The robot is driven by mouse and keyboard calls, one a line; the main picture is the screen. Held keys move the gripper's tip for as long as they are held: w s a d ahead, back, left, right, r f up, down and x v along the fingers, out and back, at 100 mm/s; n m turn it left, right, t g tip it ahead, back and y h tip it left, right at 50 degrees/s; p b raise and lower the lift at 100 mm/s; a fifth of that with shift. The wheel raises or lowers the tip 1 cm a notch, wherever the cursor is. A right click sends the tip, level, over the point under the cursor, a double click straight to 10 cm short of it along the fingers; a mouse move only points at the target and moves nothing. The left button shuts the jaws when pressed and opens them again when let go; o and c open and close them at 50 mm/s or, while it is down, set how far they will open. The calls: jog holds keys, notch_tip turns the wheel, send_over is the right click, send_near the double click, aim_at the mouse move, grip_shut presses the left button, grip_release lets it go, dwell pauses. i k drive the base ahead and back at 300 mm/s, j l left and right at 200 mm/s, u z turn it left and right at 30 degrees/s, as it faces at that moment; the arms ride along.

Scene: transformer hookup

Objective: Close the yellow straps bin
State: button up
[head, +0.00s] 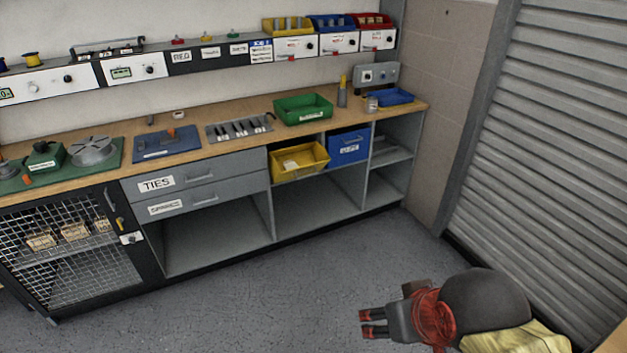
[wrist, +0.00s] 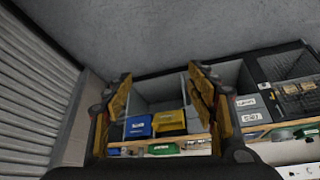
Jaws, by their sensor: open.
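The yellow straps bin (head: 302,174) sits in the upper cubby under the bench, left of a blue bin. It juts out past the cubby front, and its open top and some pale contents show. In the wrist view the same yellow bin (wrist: 171,123) appears between my fingers, far off, with the picture upside down. My gripper (head: 365,323) is open and empty over the floor at the lower right, well apart from the bin. Its two fingers also show in the wrist view (wrist: 160,105).
The blue bin (head: 349,148) sits flush in its cubby, right of the yellow bin. A green tray (head: 303,109) stands on the bench above. Labelled drawers (head: 195,175) are at left. Grey floor (head: 290,285) lies clear between my gripper and the bench. A ribbed shutter (head: 550,150) stands at right.

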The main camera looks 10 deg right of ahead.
aim_at(311, 158)
jog(key=i+z, duration=0.2)
jog(key=z, duration=0.2)
jog(key=i+j+z, duration=0.15)
jog(key=z, duration=0.3)
jog(key=i+j+z, duration=0.25)
jog(key=i+j, duration=0.8)
